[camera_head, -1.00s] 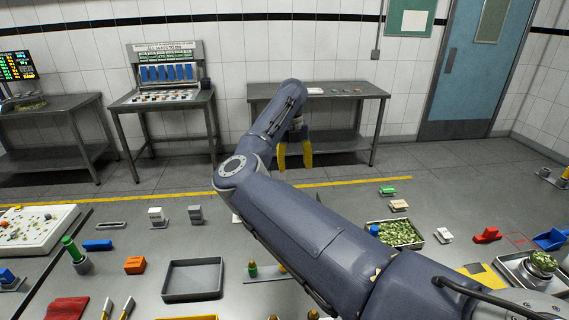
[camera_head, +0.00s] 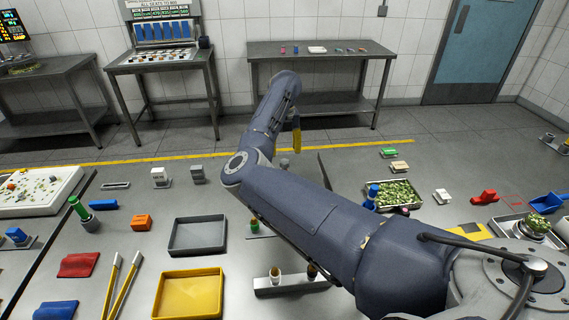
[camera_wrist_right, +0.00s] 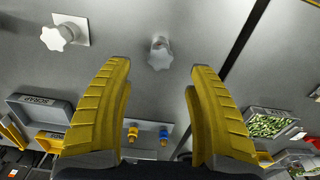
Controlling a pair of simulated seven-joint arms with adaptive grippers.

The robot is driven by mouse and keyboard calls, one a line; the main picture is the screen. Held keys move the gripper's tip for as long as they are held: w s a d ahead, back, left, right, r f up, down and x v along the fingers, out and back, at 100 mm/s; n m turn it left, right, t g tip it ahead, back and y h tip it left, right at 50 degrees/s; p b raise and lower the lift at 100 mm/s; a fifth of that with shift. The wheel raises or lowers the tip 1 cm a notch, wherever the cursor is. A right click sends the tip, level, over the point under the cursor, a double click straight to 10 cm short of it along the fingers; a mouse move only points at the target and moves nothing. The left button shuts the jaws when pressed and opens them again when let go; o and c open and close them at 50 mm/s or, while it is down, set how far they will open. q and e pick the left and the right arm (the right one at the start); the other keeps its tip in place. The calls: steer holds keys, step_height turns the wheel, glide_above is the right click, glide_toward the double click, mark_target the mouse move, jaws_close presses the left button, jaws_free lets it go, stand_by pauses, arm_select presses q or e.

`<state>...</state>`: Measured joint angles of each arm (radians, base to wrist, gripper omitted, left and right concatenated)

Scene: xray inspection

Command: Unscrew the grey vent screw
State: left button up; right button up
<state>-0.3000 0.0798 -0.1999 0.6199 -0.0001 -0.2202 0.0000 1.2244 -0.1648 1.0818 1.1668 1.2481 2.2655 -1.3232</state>
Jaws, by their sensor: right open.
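The grey vent screw (camera_wrist_right: 160,52) shows in the right wrist view as a pale grey lobed knob, between and beyond my open fingertips and apart from them. A similar white star-shaped knob (camera_wrist_right: 64,35) on a square plate is at upper left there. My right gripper (camera_wrist_right: 160,80) is open and empty, its yellow fingers pointing toward the table. In the head view its yellow fingers (camera_head: 296,135) appear nearly edge-on, partly behind my right arm. My left gripper is not in view.
The grey scrap tray (camera_head: 198,248) and yellow tray (camera_head: 188,312) lie at front. A rack (camera_head: 291,286) holds small bottles nearby. A metal tray of green pieces (camera_wrist_right: 270,109) stands to the right. A thin dark upright panel (camera_head: 325,171) is close to my right arm.

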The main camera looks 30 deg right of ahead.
mark_target(284, 161)
steer(key=shift+f, duration=3.3)
steer(key=shift+o, duration=0.2)
jaws_close()
